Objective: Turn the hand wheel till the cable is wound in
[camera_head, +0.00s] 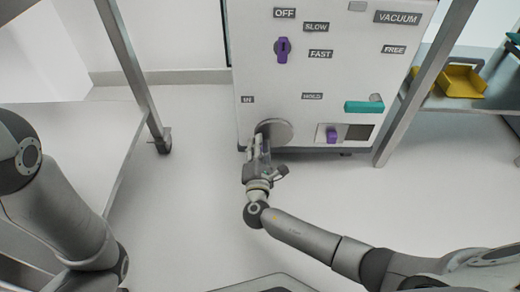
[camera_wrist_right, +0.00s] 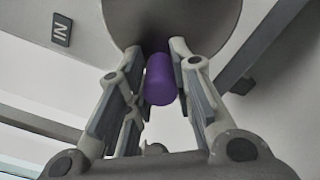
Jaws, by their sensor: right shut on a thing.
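The hand wheel is a grey disc (camera_head: 276,129) low on the front of a white panel (camera_head: 330,75). It fills the top of the right wrist view (camera_wrist_right: 170,18). A purple handle (camera_wrist_right: 161,80) sticks out from the wheel towards my right wrist. My right gripper (camera_head: 260,147) reaches up to the wheel's lower left part. In the wrist view its fingers (camera_wrist_right: 158,55) stand on both sides of the purple handle and are shut on it. The handle is hidden in the head view. My left arm shows at the left, but its gripper is out of view. I see no cable.
The panel carries a purple switch (camera_head: 283,48) near OFF, SLOW and FAST labels, a teal lever (camera_head: 364,107) and a small purple slider (camera_head: 331,135). A yellow tray (camera_head: 461,82) lies on a shelf at right. A table (camera_head: 70,150) stands at left. The floor between is clear.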

